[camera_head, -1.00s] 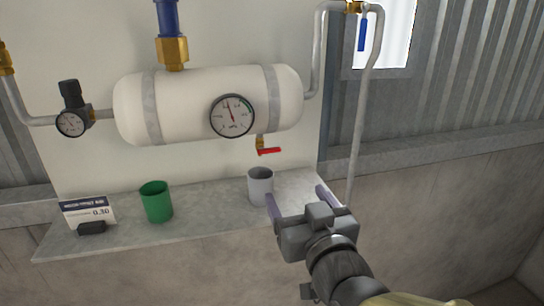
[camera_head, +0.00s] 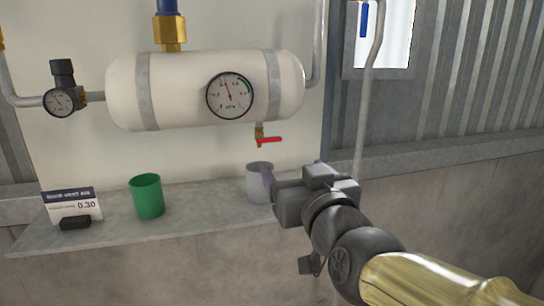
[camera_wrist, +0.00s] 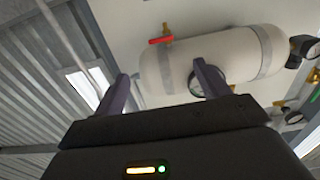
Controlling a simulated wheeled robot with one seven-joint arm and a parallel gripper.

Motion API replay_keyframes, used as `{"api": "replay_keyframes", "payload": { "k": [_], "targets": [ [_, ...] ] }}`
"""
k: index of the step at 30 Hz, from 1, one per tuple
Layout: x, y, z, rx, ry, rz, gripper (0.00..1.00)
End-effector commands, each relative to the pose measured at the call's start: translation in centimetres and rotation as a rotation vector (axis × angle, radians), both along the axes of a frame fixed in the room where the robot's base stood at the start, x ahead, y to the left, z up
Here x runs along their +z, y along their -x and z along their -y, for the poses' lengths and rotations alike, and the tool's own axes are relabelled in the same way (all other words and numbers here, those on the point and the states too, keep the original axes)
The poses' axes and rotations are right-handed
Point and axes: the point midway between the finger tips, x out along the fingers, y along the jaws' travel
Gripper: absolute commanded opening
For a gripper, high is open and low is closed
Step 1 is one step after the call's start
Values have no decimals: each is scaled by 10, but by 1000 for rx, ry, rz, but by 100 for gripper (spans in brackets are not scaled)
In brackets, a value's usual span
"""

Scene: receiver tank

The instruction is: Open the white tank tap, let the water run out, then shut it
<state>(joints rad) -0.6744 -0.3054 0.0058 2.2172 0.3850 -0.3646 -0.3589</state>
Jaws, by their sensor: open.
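The white tank (camera_head: 190,92) hangs on the wall; it also shows in the wrist view (camera_wrist: 160,72). Its brass tap (camera_head: 259,131) is under the right part, with a red lever (camera_head: 270,140) lying about level and pointing right. The lever also shows in the wrist view (camera_wrist: 160,40). No water is seen running. A grey cup (camera_head: 257,186) stands on the shelf below the tap, partly hidden by a finger. My gripper (camera_head: 290,172) is open and empty, in front of the cup and below the lever, apart from the lever. Its purple-grey fingers show in the wrist view (camera_wrist: 160,76).
The tank carries a round gauge (camera_head: 230,96). A smaller gauge (camera_head: 60,102) is at left. A pipe (camera_head: 366,110) runs down at right.

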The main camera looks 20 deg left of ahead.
Motion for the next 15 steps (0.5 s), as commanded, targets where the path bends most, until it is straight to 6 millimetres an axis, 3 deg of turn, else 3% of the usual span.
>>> {"api": "replay_keyframes", "payload": {
  "k": [4, 15],
  "targets": [
    [-3, -4, -4, 4, -1, 2, 75],
    [3, -55, -36, 5, 3, -1, 75]
  ]
}}
